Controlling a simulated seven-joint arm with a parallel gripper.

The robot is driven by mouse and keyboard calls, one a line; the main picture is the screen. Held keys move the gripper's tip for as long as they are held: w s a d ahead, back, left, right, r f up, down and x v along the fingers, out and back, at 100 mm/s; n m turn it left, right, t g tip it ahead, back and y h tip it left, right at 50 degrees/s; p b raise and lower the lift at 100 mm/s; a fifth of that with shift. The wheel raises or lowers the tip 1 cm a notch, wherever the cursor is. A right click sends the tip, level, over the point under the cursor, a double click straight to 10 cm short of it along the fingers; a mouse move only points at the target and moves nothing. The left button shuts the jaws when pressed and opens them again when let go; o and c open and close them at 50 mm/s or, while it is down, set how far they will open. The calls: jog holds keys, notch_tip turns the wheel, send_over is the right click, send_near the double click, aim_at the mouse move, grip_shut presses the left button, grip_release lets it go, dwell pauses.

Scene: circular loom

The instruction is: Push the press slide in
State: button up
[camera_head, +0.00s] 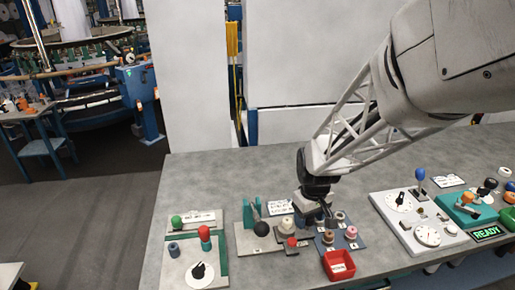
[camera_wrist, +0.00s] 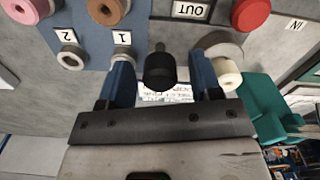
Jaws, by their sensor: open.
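The press stands on the bench at centre left in the head view, with a green upright (camera_head: 252,210) and a black ball (camera_head: 261,229). A red knob (camera_head: 291,242) sits at its front right; it also shows at the top of the wrist view (camera_wrist: 250,13), near the OUT label (camera_wrist: 192,10). The IN label (camera_wrist: 297,25) is further right there. Which part is the slide is not fully clear. My gripper (camera_head: 326,217) is low, behind and right of the red knob. In the wrist view, its blue fingers (camera_wrist: 161,62) are apart, with a black knob (camera_wrist: 160,74) showing between them.
A blue spool plate (camera_head: 325,243) lies close right of the press, and a red bin (camera_head: 338,265) in front of it. A grey dial panel (camera_head: 418,220) stands further right. A green-edged board (camera_head: 196,250) stands left.

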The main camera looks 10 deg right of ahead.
aim_at(293, 226)
grip_shut()
dwell(0.4)
jog(key=shift+a, duration=2.35)
grip_release()
jog(key=shift+r, duration=0.15)
notch_tip(293, 226, up, 8)
jog(key=shift+f, duration=0.2)
